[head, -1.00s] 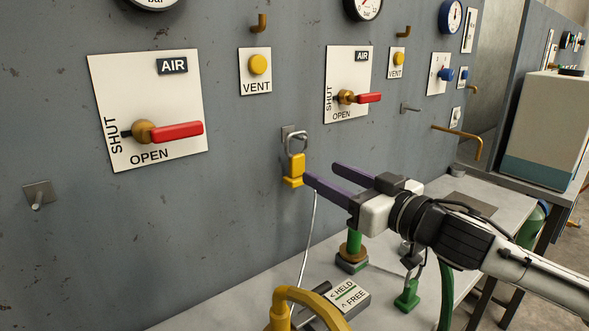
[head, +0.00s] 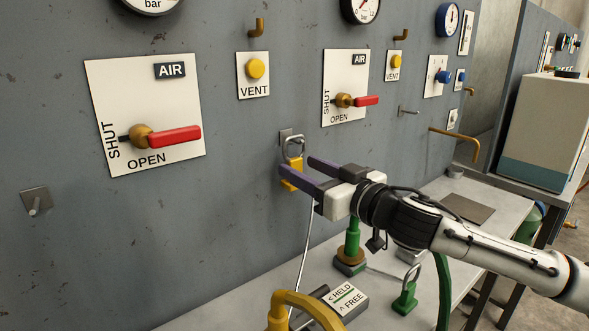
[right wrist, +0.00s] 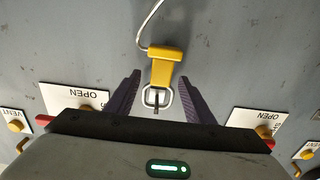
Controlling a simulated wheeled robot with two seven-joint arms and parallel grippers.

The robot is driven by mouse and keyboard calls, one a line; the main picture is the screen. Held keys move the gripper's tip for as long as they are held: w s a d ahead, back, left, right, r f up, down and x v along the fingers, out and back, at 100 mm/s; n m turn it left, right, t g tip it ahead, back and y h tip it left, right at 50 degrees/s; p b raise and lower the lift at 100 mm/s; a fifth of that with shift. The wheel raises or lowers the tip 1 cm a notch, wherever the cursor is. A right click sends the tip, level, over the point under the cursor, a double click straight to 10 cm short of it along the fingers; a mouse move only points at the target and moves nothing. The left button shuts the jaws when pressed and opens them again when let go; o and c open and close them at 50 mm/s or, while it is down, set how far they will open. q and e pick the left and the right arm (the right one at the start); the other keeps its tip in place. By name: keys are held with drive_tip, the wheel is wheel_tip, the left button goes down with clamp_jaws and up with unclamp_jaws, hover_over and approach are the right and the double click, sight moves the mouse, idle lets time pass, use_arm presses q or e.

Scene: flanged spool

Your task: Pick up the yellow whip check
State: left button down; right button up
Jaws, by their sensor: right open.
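The yellow whip check (head: 291,187) hangs against the grey panel by a metal loop on a small hook. A pale cable runs down from it. In the right wrist view its yellow body (right wrist: 164,66) and square metal loop lie between my fingers, with a gap on each side. My right gripper (head: 297,166) is open around it, its purple fingers pointing at the panel. The near finger hides part of the yellow body in the head view. The right gripper also shows in the right wrist view (right wrist: 160,80). My left gripper is not in view.
Red valve levers (head: 175,138) on AIR plates stick out of the panel on both sides. A bare peg (head: 36,205) is at left.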

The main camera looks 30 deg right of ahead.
drive_tip(key=shift+w+a, duration=0.1)
drive_tip(key=shift+w, duration=0.2)
drive_tip(key=c, duration=1.1)
drive_tip(key=shift+c, duration=0.2)
drive_tip(key=shift+r, duration=0.1)
